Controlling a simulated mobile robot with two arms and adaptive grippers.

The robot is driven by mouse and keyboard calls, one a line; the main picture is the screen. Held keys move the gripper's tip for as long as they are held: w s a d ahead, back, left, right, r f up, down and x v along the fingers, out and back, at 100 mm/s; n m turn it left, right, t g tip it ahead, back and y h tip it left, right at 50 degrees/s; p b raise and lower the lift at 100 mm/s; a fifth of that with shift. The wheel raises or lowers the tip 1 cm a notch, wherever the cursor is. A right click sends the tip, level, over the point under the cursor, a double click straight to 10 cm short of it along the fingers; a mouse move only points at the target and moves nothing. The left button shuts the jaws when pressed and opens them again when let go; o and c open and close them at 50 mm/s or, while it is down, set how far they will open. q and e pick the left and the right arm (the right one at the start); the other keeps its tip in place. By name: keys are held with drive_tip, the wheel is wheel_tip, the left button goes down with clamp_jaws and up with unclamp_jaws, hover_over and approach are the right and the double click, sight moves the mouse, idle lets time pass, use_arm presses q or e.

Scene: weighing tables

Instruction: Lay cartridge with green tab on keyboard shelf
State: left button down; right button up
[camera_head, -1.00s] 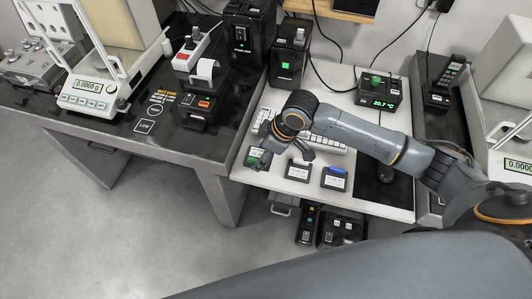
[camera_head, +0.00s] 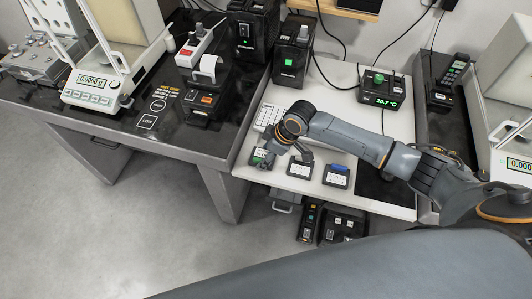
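The cartridge with the green tab (camera_head: 259,157) lies at the front left of the white tabletop (camera_head: 344,105). A cartridge with a dark grey tab (camera_head: 299,169) and one with a blue tab (camera_head: 336,177) lie to its right. My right gripper (camera_head: 271,159) points down beside the green-tab cartridge and partly overlaps it in the picture. I cannot tell whether it touches the cartridge or how far its fingers are apart. A white keyboard (camera_head: 268,116) lies behind, partly hidden by my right arm. I cannot make out a separate keyboard shelf. My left gripper is not in view.
A black box with a green knob and display (camera_head: 380,88) stands at the back right. A black device (camera_head: 291,57) stands at the back left. A dark mat (camera_head: 375,185) lies at the front right. Dark devices (camera_head: 343,226) stand below the front edge.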

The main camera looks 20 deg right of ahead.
drive_tip(key=o, duration=0.4)
drive_tip(key=v, duration=1.2)
drive_tip(key=shift+r, duration=0.2)
